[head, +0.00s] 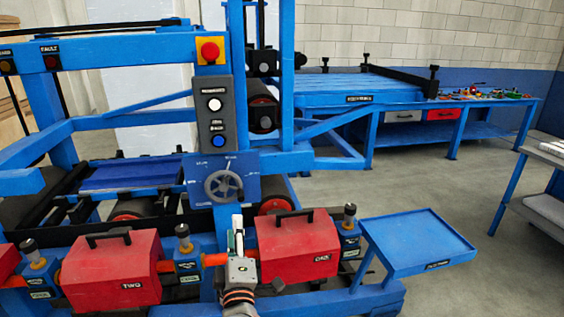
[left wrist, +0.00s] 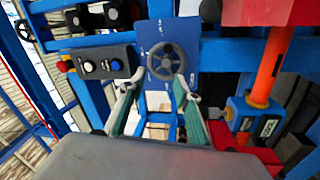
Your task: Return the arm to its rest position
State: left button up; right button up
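My left gripper (head: 238,228) comes up from the bottom middle of the head view, below the handwheel (head: 223,187) on its blue plate. In the left wrist view my left gripper (left wrist: 158,88) has its two fingers well apart with nothing between them. The handwheel also shows in the left wrist view (left wrist: 164,62), beyond the fingertips and apart from them. The gripper is beside a red box with a black handle (head: 298,246) in the head view; I cannot tell whether they touch. My right gripper is not in view.
A second red box (head: 112,272) sits left on the machine's front rail. A control panel (head: 215,112) and red emergency button (head: 210,51) are above. A blue tray (head: 418,243) juts out right. Open floor (head: 400,190) lies beyond it, before a blue workbench (head: 487,103).

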pick_arm(q)
jog(key=s+f+m+g+h, duration=0.3)
jog(key=s+f+m, duration=0.6)
jog(key=f, duration=0.4)
jog(key=s+f+m+g+h, duration=0.2)
jog(key=s+f+m+h, duration=0.4)
jog(key=s+f+m, duration=0.4)
notch_tip(320, 180, down, 3)
jog(key=shift+s+a+f+g, duration=0.15)
jog(key=shift+s+g, duration=0.25)
jog(key=shift+s, duration=0.85)
jog(key=s+a+f+g, duration=0.1)
jog(key=s+a+f, duration=0.1)
jog(key=s+a+f+m+g+y, duration=0.1)
jog(key=s+a+f, duration=0.1)
jog(key=s+f, duration=0.1)
jog(key=s+a+f+m+g+y, duration=0.1)
jog(key=s+f, duration=0.1)
jog(key=s, duration=0.1)
jog(key=shift+s+a+f, duration=0.1)
jog(key=shift+a+f, duration=0.25)
jog(key=shift+a, duration=0.05)
jog(key=shift+c, duration=0.3)
